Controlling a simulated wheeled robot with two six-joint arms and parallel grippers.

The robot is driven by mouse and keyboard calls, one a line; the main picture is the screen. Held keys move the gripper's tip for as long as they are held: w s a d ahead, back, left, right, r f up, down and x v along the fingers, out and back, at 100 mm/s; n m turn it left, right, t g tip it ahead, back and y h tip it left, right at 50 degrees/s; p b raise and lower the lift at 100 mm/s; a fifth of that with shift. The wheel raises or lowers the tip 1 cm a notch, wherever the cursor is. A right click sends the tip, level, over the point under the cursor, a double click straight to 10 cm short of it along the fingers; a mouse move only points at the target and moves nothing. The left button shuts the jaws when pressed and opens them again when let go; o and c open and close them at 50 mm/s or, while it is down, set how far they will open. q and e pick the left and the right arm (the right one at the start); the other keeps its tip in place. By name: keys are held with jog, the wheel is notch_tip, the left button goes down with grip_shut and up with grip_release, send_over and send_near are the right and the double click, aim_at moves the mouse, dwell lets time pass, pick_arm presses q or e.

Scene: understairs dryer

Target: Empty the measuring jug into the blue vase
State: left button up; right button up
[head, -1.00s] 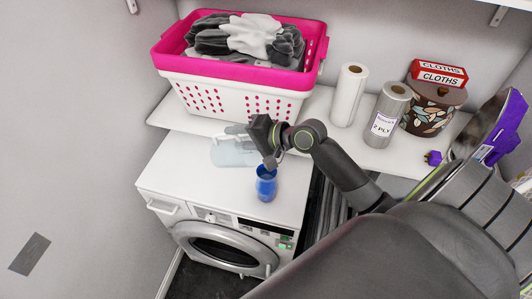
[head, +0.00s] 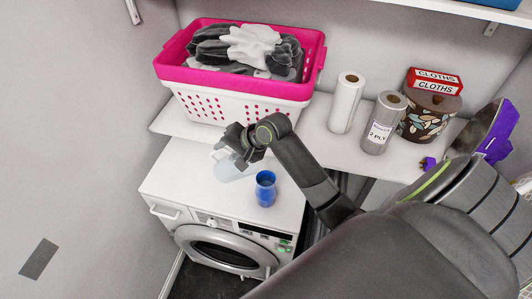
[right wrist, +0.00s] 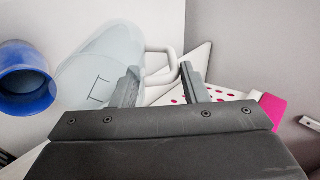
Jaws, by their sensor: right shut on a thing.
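The clear measuring jug (head: 230,172) is left of the blue vase, over the white top of the machine. It also shows in the right wrist view (right wrist: 105,65), with its handle (right wrist: 165,72) between the fingers. My right gripper (head: 233,150) is shut on the jug and partly covers it from above. I cannot tell how full the jug is, or whether its base touches the surface. The blue vase (head: 265,188) stands upright and open on the machine top, apart from the jug. It also shows at the left of the right wrist view (right wrist: 25,80). My left gripper is not in view.
A pink and white laundry basket (head: 240,92) with cloths stands behind the jug. Two paper rolls (head: 346,103), a patterned pot (head: 428,115) and a red cloths box (head: 435,80) are to the right. The machine's front edge is close to the vase.

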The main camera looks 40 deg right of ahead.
aim_at(213, 153)
jog(key=w+a+f+g+h, duration=0.1)
jog(key=w, duration=0.1)
jog(key=w+a+f+g+h, duration=0.1)
jog(key=a+f+g, duration=0.1)
jog(key=shift+w+a+h, duration=0.2)
jog(key=shift+w+h, duration=0.1)
jog(key=shift+w, duration=0.1)
jog(key=w+a+f+g+h+b, duration=0.2)
jog(key=w+a+f+g+h, duration=0.1)
jog(key=f, duration=0.1)
jog(key=shift+w+f, duration=0.3)
jog(key=shift+w, duration=0.05)
jog(key=shift+d, duration=0.1)
dwell(0.7)
